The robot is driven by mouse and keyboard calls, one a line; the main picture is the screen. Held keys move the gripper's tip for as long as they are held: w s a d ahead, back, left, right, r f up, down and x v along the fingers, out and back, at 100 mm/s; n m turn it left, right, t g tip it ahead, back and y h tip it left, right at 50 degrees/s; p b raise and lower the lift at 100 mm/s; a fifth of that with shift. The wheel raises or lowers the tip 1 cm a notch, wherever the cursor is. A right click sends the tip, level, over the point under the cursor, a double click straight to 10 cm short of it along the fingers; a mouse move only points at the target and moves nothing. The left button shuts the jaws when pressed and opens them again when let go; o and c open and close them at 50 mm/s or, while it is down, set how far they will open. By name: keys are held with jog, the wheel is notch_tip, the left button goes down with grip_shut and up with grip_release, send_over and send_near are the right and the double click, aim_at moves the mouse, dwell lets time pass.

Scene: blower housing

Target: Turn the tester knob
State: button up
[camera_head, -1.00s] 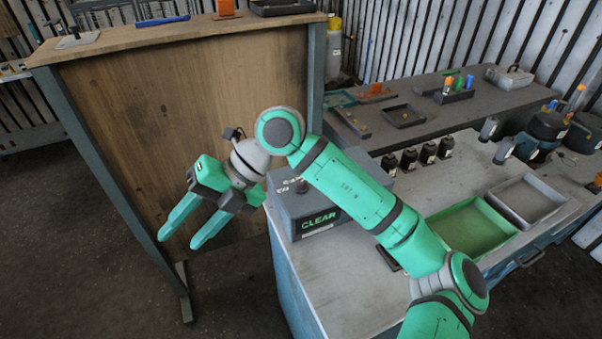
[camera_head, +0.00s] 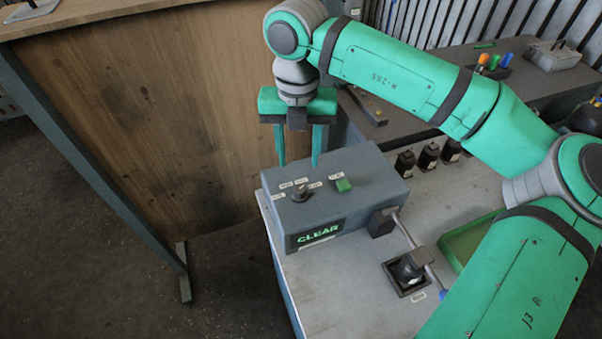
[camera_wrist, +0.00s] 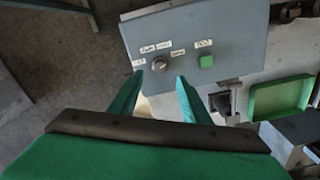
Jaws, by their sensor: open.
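The tester is a grey-blue box (camera_head: 365,210) on the near bench corner, with a lit "CLEAR" display (camera_head: 319,233) on its front. Its small dark knob (camera_head: 300,192) stands on the top face among white labels, left of a green button (camera_head: 344,185). My gripper (camera_head: 298,164) is open and empty, fingers pointing down above the back of the tester. In the wrist view, the knob (camera_wrist: 159,64) lies just beyond the fingertips, between their lines and nearer the left finger. My gripper (camera_wrist: 157,78) appears apart from the knob; the exact height is unclear.
A black part sits in a square socket (camera_head: 408,274) right of the tester, beside a metal rod. Several dark bottles (camera_head: 428,156) stand behind. A green tray (camera_head: 468,239) is partly hidden by my arm. A wooden panel (camera_head: 150,110) stands at left.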

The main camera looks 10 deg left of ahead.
aim_at(300, 188)
jog(key=f, duration=0.5)
jog(key=s+f, duration=0.1)
jog(key=f, duration=0.2)
jog(key=shift+d+f, duration=0.1)
jog(key=shift+d, duration=0.05)
jog(key=shift+w+f, duration=0.1)
jog(key=shift+f, duration=0.55)
jog(key=shift+c, duration=0.6)
jog(key=shift+w, duration=0.1)
jog(key=c, duration=0.9)
